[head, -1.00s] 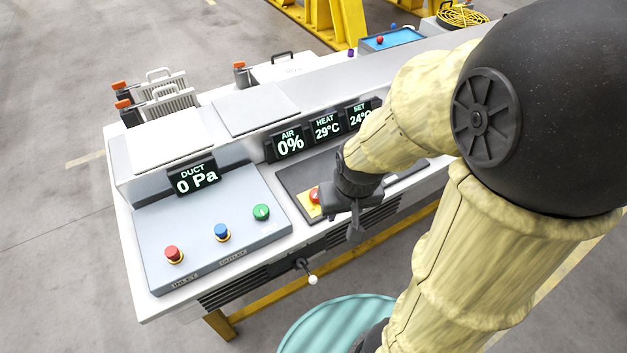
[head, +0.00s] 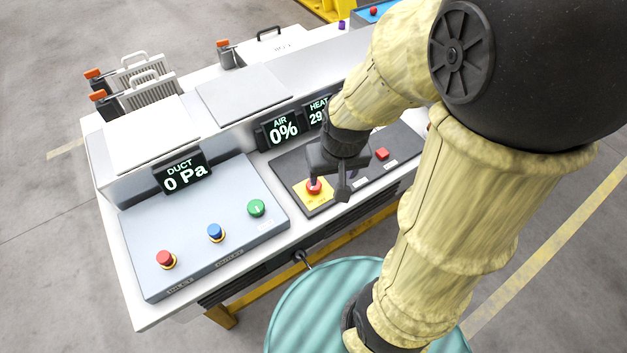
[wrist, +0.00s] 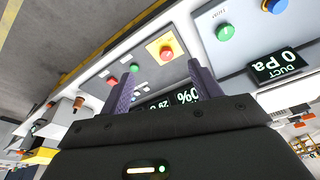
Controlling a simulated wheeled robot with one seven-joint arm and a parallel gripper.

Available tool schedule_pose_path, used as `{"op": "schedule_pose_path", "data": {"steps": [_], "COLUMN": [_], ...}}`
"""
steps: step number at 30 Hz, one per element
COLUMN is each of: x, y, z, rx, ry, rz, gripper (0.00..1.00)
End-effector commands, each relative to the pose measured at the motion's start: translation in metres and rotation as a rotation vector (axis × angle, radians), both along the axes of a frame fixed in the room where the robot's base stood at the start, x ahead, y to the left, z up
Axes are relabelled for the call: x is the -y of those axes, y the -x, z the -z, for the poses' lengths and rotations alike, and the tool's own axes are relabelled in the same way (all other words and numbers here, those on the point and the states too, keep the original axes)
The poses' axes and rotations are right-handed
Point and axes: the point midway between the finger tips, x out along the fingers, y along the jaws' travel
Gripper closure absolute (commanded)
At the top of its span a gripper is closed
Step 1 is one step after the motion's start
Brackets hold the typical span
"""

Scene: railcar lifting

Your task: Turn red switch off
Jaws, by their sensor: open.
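Three red controls show in the head view, and I cannot tell which is the red switch. A red knob (head: 165,259) stands on the grey-blue panel at the left. A red mushroom button (head: 313,187) sits on a yellow plate on the dark panel. A small red square button (head: 382,154) lies further right on that panel. My gripper (head: 328,190) is open and empty, pointing down over the dark panel beside the mushroom button, one finger partly covering it. In the wrist view the mushroom button (wrist: 167,52) shows beyond the open fingers (wrist: 163,80). Contact cannot be told.
A blue knob (head: 215,232) and a green knob (head: 256,208) stand on the left panel. The DUCT display (head: 184,175) and AIR display (head: 281,131) rise behind the panels. A teal round drum (head: 300,310) stands in front of the console, near my arm.

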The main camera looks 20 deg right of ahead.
Motion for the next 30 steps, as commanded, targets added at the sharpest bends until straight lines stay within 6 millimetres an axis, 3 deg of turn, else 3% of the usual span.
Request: {"op": "schedule_pose_path", "data": {"steps": [5,12,15,19,30], "x": [0.0,0.0,-0.001,-0.002,-0.002], "y": [-0.038,-0.112,-0.132,-0.142,-0.141], "z": [0.015,0.046,0.055,0.058,0.059], "rx": [-0.055,-0.168,-0.195,-0.209,-0.21], "ry": [-0.045,-0.095,-0.099,-0.099,-0.1], "rz": [0.207,0.668,0.808,0.89,0.895], "gripper": [0.37,0.37,0.37,0.37,0.37]}}
